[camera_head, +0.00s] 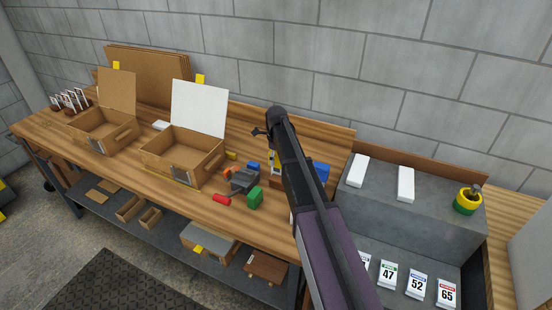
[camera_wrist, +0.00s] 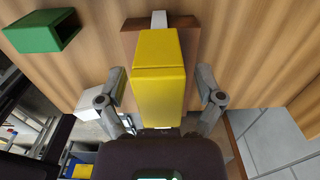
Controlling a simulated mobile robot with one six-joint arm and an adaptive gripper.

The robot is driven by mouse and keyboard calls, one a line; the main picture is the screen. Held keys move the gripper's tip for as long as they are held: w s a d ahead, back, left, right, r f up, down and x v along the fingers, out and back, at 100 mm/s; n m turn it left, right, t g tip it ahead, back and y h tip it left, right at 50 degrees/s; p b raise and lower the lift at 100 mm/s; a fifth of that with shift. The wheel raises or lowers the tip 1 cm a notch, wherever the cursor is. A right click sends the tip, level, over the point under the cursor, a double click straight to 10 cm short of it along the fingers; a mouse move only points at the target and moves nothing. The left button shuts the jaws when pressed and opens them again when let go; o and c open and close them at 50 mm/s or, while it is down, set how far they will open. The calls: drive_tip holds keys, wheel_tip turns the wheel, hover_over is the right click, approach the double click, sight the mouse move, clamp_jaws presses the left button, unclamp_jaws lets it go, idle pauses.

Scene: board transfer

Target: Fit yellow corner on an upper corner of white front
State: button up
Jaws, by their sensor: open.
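In the wrist view a yellow corner (camera_wrist: 158,95) lies between the two spread fingers of my gripper (camera_wrist: 161,78). A gap shows on each side, so the open fingers do not hold it. It sits over a brown block (camera_wrist: 130,40). The white front (camera_head: 199,110) stands upright behind an open cardboard box (camera_head: 205,160), left of my arm. A small yellow piece (camera_head: 200,78) shows at its top edge; I cannot tell whether it is on it or behind.
Another open box (camera_head: 100,135) and brown boards (camera_head: 150,65) stand left. A grey surface (camera_head: 430,210) with white blocks and a yellow-green pot (camera_head: 467,201) is right.

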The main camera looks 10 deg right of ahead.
drive_tip(key=shift+r, duration=0.15)
wheel_tip(320, 180, up, 12)
drive_tip(key=p, duration=1.2)
idle(0.6)
drive_tip(key=s+f+n+b, duration=0.4)
drive_tip(key=s+n, duration=0.8)
drive_tip(key=s, duration=0.2)
drive_tip(key=s+a+f+n+b, duration=0.1)
drive_tip(key=s+f+n+b, duration=0.4)
drive_tip(key=s+n, duration=0.8)
drive_tip(key=shift+s, duration=1.1)
